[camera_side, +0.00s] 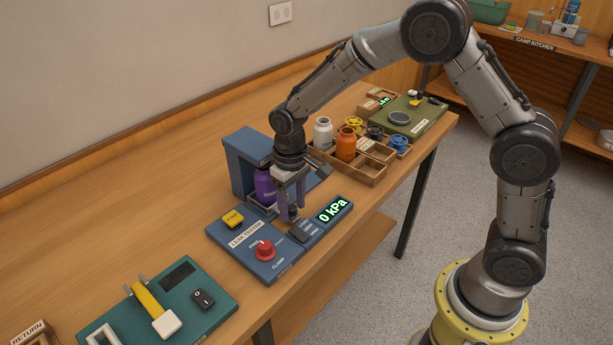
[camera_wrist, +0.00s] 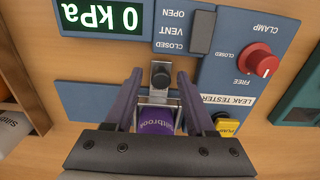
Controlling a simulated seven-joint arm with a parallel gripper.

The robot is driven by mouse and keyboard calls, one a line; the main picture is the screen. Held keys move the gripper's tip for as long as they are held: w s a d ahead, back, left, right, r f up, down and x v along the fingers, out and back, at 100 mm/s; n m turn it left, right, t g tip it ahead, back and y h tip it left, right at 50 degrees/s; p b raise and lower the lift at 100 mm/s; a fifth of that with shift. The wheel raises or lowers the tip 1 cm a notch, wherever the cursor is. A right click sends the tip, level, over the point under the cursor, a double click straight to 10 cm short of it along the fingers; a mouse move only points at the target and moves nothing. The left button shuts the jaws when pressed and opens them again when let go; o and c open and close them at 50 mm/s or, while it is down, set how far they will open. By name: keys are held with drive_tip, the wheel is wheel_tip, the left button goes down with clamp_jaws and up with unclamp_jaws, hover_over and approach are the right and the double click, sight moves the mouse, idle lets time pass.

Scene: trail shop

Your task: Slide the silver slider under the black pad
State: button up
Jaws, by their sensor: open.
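The silver slider (camera_wrist: 158,99) sits at the foot of the blue leak tester and carries an upright purple bottle (camera_side: 264,187), which also shows in the wrist view (camera_wrist: 156,121). My gripper (camera_side: 291,214) points down in front of the bottle.
The tester's base has a red clamp knob (camera_side: 264,250), a yellow pump button (camera_side: 232,219), a dark vent switch (camera_side: 300,232) and a display (camera_side: 333,209) reading 0 kPa. A wooden tray (camera_side: 372,172) with bottles stands behind right. A teal panel (camera_side: 205,318) lies at front left.

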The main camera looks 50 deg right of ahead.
drive_tip(key=shift+r, duration=2.75)
drive_tip(key=shift+d+r, duration=0.1)
drive_tip(key=shift+r, duration=0.15)
drive_tip(key=s+d+r+t, duration=0.2)
drive_tip(key=s+r, duration=0.3)
drive_tip(key=r, duration=0.3)
drive_tip(key=s+d+r+t, duration=0.2)
drive_tip(key=s+d+r, duration=0.15)
drive_tip(key=r, duration=0.45)
drive_tip(key=s+d+f+t, duration=0.1)
drive_tip(key=s+f, duration=0.2)
drive_tip(key=s, duration=1.3)
drive_tip(key=shift+s+t, duration=0.3)
